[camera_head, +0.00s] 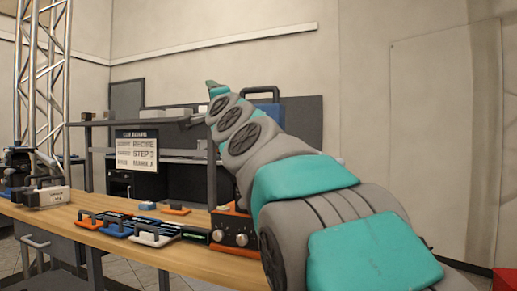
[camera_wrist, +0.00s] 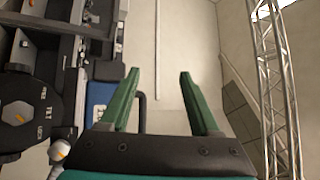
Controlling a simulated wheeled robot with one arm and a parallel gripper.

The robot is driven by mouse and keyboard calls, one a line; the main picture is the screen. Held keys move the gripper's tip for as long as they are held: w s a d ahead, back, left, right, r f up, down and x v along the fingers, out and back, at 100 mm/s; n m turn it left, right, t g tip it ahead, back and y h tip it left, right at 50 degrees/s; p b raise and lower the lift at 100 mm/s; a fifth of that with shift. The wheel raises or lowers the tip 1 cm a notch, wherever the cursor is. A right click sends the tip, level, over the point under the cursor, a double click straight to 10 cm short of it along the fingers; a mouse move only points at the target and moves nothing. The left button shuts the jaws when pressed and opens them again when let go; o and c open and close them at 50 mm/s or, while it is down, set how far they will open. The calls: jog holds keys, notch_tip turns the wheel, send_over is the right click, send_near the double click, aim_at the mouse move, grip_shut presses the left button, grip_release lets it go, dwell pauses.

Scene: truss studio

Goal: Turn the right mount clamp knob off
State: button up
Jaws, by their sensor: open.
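My gripper (camera_wrist: 160,76) has its two green fingers spread apart with nothing between them. In the head view its teal end (camera_head: 213,87) is raised above the bench, in front of the back wall and shelf. At the left of the wrist view is a dark round part marked "TILT" (camera_wrist: 18,112) with a pale centre. A white rounded knob (camera_wrist: 58,150) with a small orange mark sits below it, left of my gripper and apart from the fingers. I cannot tell whether either is the right mount clamp knob. My arm hides part of the bench and shelf.
A metal truss (camera_head: 42,80) stands at left.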

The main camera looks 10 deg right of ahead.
jog(key=s+d+r+m+t+h+b, duration=0.1)
jog(key=s+r+m+t+h, duration=0.25)
jog(key=r+m, duration=0.35)
jog(key=s+d+r+m+t+h+b, duration=0.1)
jog(key=s+d+r+m+t+h, duration=0.15)
jog(key=r+m+h, duration=0.35)
jog(key=s+d+m+g+h, duration=0.2)
jog(key=d+m+g+h, duration=0.1)
jog(key=m+h, duration=0.55)
jog(key=s+d+m+g+h, duration=0.1)
jog(key=d+m+g+h, duration=0.3)
jog(key=m, duration=0.7)
jog(key=w+a+f+m+g+y+b, duration=0.1)
jog(key=w+f+m+g+y, duration=0.2)
jog(key=f, duration=0.5)
jog(key=w+a+f+m+y+b, duration=0.1)
jog(key=f+m+y, duration=0.1)
jog(key=f+m, duration=0.45)
jog(key=w+f+m+g+y+b, duration=0.2)
jog(key=f+y, duration=0.1)
jog(key=f, duration=0.7)
jog(key=x, duration=0.7)
jog(key=shift+r+p, duration=0.3)
jog(key=shift+p, duration=0.1)
jog(key=shift+w, duration=0.15)
jog(key=shift+c, duration=0.2)
